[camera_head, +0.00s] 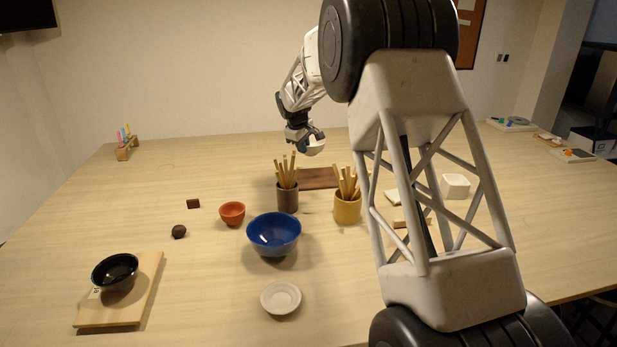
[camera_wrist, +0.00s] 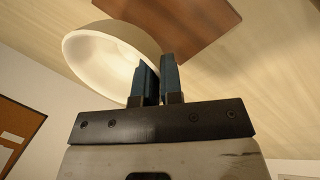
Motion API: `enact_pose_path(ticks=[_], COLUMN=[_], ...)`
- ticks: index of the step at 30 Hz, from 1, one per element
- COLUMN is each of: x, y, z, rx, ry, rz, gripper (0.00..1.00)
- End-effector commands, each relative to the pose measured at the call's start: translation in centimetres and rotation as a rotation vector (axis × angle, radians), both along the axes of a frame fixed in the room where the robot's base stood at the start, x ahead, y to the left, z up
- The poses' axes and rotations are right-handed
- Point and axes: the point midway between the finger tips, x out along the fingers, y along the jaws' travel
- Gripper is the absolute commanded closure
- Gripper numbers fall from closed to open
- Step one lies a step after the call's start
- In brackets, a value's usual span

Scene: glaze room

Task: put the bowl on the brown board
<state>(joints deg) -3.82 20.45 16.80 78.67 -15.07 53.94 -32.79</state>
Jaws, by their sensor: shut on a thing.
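A cream-white bowl (camera_wrist: 108,52) is held at its rim between my gripper's fingers (camera_wrist: 158,80). In the head view the bowl (camera_head: 315,145) hangs in the air, small and partly covered by my gripper (camera_head: 305,138). The brown board (camera_head: 318,181) lies flat on the table below, partly hidden behind the two pots of sticks. In the wrist view the brown board (camera_wrist: 195,22) is at the top, beyond the bowl, and the two are apart.
A dark pot of sticks (camera_head: 288,197) and a yellow pot of sticks (camera_head: 347,208) stand in front of the board. A blue bowl (camera_head: 274,236), a red bowl (camera_head: 232,214) and a pale dish (camera_head: 281,299) are nearer. A black bowl (camera_head: 115,271) stands on a light board (camera_head: 147,290).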

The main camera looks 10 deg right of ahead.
Motion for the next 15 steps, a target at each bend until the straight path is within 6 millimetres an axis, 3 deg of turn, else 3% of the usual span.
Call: enact_pose_path(ticks=[9,15], x=[0.0,0.0], y=[0.0,0.0], z=[-3.6,-4.8], rx=[-0.001,-0.001], ry=[0.002,0.001], rz=[-0.001,0.000], gripper=[1.00,1.00])
